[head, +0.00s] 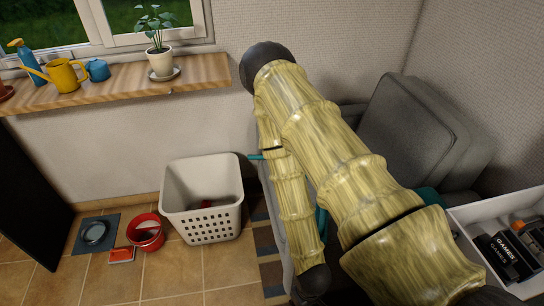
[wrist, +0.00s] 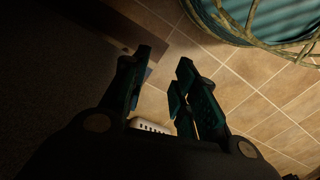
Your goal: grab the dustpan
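A small flat red object with a pale patch (head: 122,255) lies on the tiled floor at lower left in the head view. It may be the dustpan, but it is too small to be sure. My gripper (wrist: 160,80) is open in the wrist view, with its two dark teal fingers apart and only floor tiles between them. In the head view my arm covers much of the right half, and I cannot clearly make out the gripper.
A white basket (head: 203,226) with something dark red inside stands by the wall. A grey armchair (head: 400,125) stands at right. Bare tiles lie in front.

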